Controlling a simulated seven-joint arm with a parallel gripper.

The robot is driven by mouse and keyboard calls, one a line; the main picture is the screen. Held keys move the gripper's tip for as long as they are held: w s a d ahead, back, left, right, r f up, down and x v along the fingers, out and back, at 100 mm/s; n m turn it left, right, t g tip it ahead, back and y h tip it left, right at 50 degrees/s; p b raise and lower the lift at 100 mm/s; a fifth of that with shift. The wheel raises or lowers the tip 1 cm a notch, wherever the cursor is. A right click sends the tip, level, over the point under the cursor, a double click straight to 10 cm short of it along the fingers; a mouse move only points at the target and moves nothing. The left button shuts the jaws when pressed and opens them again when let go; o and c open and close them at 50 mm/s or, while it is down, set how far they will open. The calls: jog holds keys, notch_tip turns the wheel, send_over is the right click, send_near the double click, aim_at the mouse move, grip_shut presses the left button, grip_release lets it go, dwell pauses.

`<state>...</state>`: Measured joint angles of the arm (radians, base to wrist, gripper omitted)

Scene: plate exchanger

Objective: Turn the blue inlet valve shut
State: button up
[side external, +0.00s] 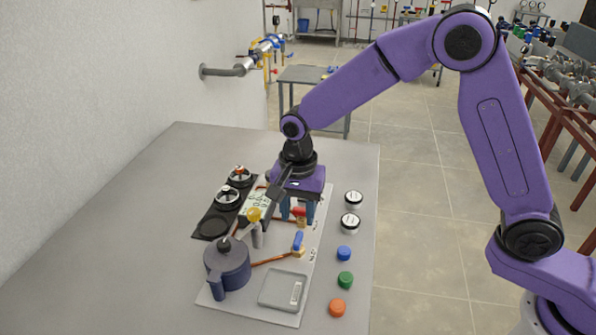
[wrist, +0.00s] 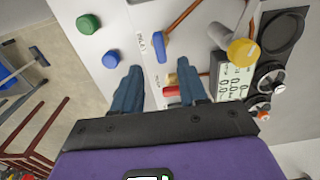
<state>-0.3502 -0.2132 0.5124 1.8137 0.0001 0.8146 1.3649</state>
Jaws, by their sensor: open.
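The blue inlet valve has a blue lever handle (side external: 298,240) on a brass body, at the end of a copper pipe on the white panel (side external: 318,250). In the wrist view the blue handle (wrist: 160,47) lies at an angle to its pipe, just beyond the fingertips. My gripper (side external: 297,220) is open and points down over the panel, behind the blue handle in the side view. In the wrist view the fingers of my gripper (wrist: 159,67) are apart and empty, with the red valve handle (wrist: 172,91) between them. I cannot tell the fingertips' height above the panel.
A dark pot (side external: 227,265) and grey scale (side external: 283,289) are at the panel's front. A yellow knob (side external: 253,214) and display (wrist: 235,80) are beside the valves. Blue (side external: 344,253), green (side external: 345,280) and orange (side external: 337,308) caps stand right of the panel. The table's left side is clear.

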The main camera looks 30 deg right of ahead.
notch_tip(320, 180, up, 11)
dwell(0.3)
jog(key=shift+f, duration=0.1)
jog(key=s+d+f+n, duration=0.1)
jog(key=s+d+n, duration=0.8)
jog(key=s, duration=0.5)
jog(key=s+d+f+n, duration=0.2)
jog(key=s+d+n, duration=0.8)
jog(key=s+n, duration=0.2)
jog(key=shift+s+d+f+n, duration=0.3)
jog(key=shift+s+n, duration=0.1)
jog(key=shift+s, duration=0.8)
jog(key=shift+w+r, duration=0.1)
